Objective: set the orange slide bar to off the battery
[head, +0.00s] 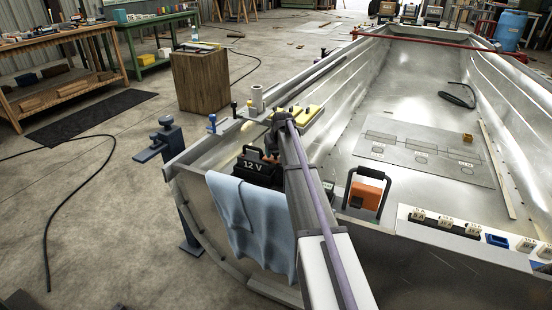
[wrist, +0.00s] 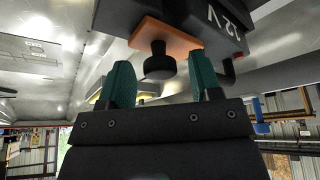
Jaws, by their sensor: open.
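The black battery marked "12 V" (head: 262,170) stands at the near left end of the hull, partly behind my arm. In the wrist view the battery (wrist: 205,14) is at the top, its lettering upside down. The orange slide bar (wrist: 180,38) lies against it with a round black knob (wrist: 158,64). My gripper (wrist: 162,78) is open, its green fingers apart, one to each side of the knob in the picture. No contact with the knob shows, and I cannot tell how deep it sits between them. In the head view the fingers are hidden.
A blue cloth (head: 244,215) hangs over the hull edge beside the battery. An orange box with a black handle (head: 368,194) stands to the right. A row of small sockets (head: 445,224) lies further right. Yellow items and a pale cylinder (head: 257,98) sit behind the battery.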

